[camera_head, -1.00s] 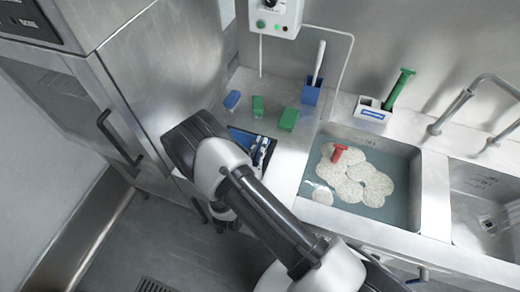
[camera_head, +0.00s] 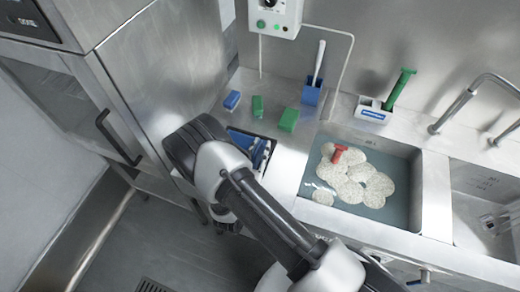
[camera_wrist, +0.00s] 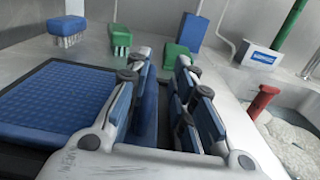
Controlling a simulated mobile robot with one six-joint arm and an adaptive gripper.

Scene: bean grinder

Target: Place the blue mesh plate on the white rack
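The blue mesh plate (camera_wrist: 60,100) lies flat in a dark-edged frame at the left of the wrist view. In the head view only a corner of the blue plate (camera_head: 240,136) shows; my arm covers the rest. My gripper (camera_wrist: 163,66) has its blue-padded fingers spread apart, with nothing seen held between them. It is just right of the plate in the wrist view, and its left finger overlaps the plate's right edge. I cannot tell whether they touch. In the head view my gripper (camera_head: 262,153) is at the counter's front. I cannot make out a white rack for certain.
Blue (camera_head: 231,100) and green brushes (camera_head: 288,120) lie on the steel counter behind. A blue holder (camera_head: 311,95) stands by the wall. A white holder (camera_head: 372,112) carries a green-handled tool. To the right is a water-filled sink (camera_head: 358,212) with foam and a red object (camera_head: 338,153).

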